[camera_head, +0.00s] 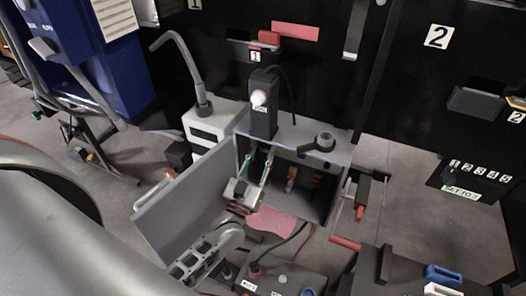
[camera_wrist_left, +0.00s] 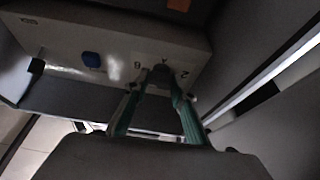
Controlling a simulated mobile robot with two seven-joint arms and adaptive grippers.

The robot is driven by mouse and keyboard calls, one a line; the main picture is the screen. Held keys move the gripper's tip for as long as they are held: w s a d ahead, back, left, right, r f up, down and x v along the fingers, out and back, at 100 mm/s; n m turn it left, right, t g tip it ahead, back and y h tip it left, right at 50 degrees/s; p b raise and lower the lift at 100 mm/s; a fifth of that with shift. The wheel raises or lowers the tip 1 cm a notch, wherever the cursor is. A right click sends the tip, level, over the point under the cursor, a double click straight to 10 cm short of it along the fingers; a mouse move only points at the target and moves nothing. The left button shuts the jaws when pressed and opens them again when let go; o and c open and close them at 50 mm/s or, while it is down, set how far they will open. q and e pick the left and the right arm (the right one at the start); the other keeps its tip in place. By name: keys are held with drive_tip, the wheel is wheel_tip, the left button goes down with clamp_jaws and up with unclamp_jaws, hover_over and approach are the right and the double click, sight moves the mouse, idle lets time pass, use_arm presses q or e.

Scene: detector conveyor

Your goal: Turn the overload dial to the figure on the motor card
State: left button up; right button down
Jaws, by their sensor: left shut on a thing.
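An open grey box (camera_head: 342,155) stands in the middle of the head view, its door swung out to the left. My left gripper (camera_head: 259,157) reaches inside it with green fingers. In the left wrist view the same gripper (camera_wrist_left: 160,82) is shut on a small dark dial (camera_wrist_left: 159,75) on the face of a pale overload unit (camera_wrist_left: 60,38). Figures and a letter are printed beside the dial, and a blue button (camera_wrist_left: 91,59) is to its left. The fingertips partly hide the dial, so its setting cannot be read. I cannot identify the motor card for certain. My right gripper is not in view.
A black post device with a white knob (camera_head: 258,98) stands on the box top. The open door (camera_head: 180,208) lies left of my gripper. A pink cloth (camera_head: 272,222) lies below the box opening.

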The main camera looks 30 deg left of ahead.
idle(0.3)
use_arm(q)
drive_tip(key=o, duration=1.1)
drive_tip(key=v, duration=1.2)
drive_tip(key=s+d+f+m+g+h, duration=0.1)
drive_tip(key=s+d+f+g, duration=0.1)
drive_tip(key=s+f+g, duration=0.1)
drive_tip(key=s+d+f+m+g+h, duration=0.1)
drive_tip(key=s+d+f+m+g, duration=0.1)
drive_tip(key=f, duration=0.5)
drive_tip(key=s+d+f+m+g+h, duration=0.2)
drive_tip(key=s+d+f+g, duration=0.1)
drive_tip(key=s+f+g, duration=0.2)
drive_tip(key=shift+s+d+f+g, duration=0.15)
drive_tip(key=shift+f+g, duration=0.15)
drive_tip(key=shift+g, duration=0.15)
drive_tip(key=shift+s+d+f+g, duration=0.15)
drive_tip(key=shift+f+g, duration=0.15)
drive_tip(key=shift+g, duration=0.15)
